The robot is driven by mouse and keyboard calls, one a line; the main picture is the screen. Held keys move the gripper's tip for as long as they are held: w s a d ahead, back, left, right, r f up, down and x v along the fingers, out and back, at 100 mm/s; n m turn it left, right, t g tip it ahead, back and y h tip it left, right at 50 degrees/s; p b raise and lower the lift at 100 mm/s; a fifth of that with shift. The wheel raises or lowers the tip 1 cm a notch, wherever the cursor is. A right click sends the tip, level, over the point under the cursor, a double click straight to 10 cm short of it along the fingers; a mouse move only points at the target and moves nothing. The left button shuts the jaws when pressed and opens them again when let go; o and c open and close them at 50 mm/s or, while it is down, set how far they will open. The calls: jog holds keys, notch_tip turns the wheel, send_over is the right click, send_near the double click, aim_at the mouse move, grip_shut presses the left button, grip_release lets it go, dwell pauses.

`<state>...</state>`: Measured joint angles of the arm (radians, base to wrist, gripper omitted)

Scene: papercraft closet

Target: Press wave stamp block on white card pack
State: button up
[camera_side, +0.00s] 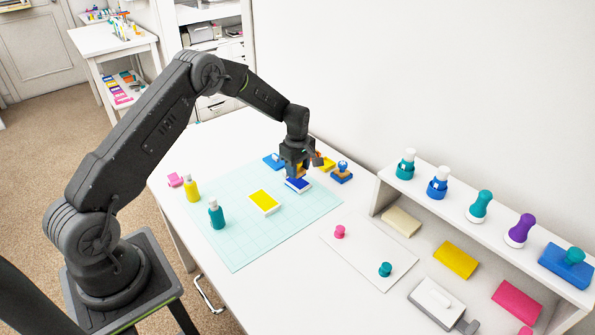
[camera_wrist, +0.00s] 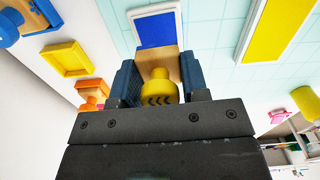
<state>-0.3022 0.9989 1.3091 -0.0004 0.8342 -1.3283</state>
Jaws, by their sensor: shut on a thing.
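My gripper (camera_side: 296,172) is low over the far part of the cutting mat. In the wrist view my gripper (camera_wrist: 160,78) is shut on a wooden stamp block (camera_wrist: 158,62) with a yellow knob bearing dark zigzag marks, likely the wave stamp. Its stamping face is hidden. Just beyond it is a white-rimmed blue pad (camera_wrist: 156,30), also in the side view (camera_side: 298,185); I cannot tell whether the block touches it. I cannot surely pick out the white card pack; a flat white sheet (camera_side: 360,258) lies right of the mat.
A yellow pad (camera_side: 264,201) lies on the pale mat (camera_side: 245,238). Teal (camera_side: 217,215) and yellow (camera_side: 192,189) bottles stand at left. A blue-and-wood stamp (camera_side: 342,172) and a yellow tray (camera_wrist: 67,59) are close by. A raised shelf (camera_side: 460,212) with several stamps stands at right.

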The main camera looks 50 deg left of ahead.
jog(key=shift+r, duration=1.7)
send_over(263, 200)
jog(key=shift+f, duration=2.25)
jog(key=shift+f, duration=0.75)
jog(key=shift+f, duration=0.2)
dwell(0.5)
